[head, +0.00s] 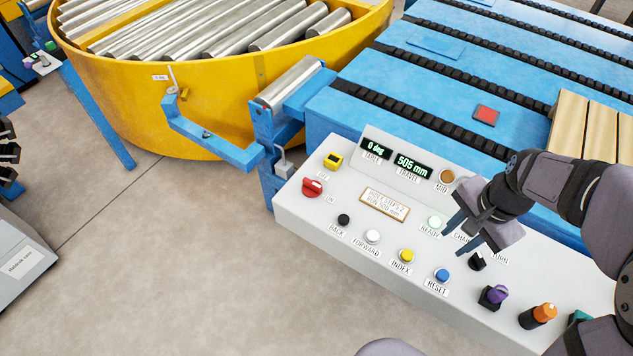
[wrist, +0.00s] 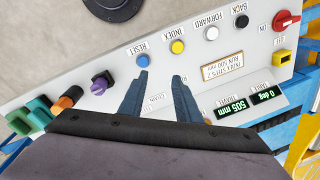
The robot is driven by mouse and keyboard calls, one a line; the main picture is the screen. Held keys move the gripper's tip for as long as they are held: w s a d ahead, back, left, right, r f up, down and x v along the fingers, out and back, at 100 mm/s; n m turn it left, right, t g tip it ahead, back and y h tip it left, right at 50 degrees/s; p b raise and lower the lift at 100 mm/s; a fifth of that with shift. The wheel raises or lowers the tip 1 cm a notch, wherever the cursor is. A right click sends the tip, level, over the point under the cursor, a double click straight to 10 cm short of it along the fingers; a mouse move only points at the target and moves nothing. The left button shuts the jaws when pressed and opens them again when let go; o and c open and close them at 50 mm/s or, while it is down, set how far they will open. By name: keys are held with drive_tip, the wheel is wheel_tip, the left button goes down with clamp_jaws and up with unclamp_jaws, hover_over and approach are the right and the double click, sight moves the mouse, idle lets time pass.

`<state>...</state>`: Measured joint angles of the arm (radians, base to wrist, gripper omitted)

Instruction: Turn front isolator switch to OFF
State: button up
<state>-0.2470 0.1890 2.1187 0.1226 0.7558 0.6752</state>
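The red isolator switch (head: 312,187) is a rotary handle at the left end of the grey control panel, with a yellow block (head: 333,161) just behind it. Labels OFF and ON sit by it, and the handle's white mark lies toward the ON side. In the wrist view the red switch (wrist: 287,19) is at the top right corner. My gripper (head: 467,231) hovers over the right middle of the panel, well right of the switch. Its two fingers (wrist: 156,88) are apart with nothing between them.
The panel holds black, white, yellow and blue (head: 442,275) buttons, a purple knob (head: 494,295), an orange knob (head: 544,313) and displays (head: 412,166). A blue conveyor (head: 430,105) lies behind, and a yellow turntable (head: 215,100) behind left. Clear floor lies in front.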

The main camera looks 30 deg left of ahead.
drive_tip(key=w+a+f+m, duration=0.25)
drive_tip(key=w+a, duration=0.25)
drive_tip(key=a, duration=0.5)
drive_tip(key=m+y+b, duration=0.3)
drive_tip(key=m, duration=0.7)
approach(312, 183)
drive_tip(key=shift+g, duration=0.3)
drive_tip(key=shift+w+p+x, duration=0.2)
drive_tip(key=shift+p+x, duration=0.45)
drive_tip(key=shift+x, duration=1.4)
drive_tip(key=shift+w+p+x, duration=0.15)
drive_tip(key=shift+p+x, duration=0.45)
drive_tip(key=shift+x, duration=1.45)
clamp_jaws()
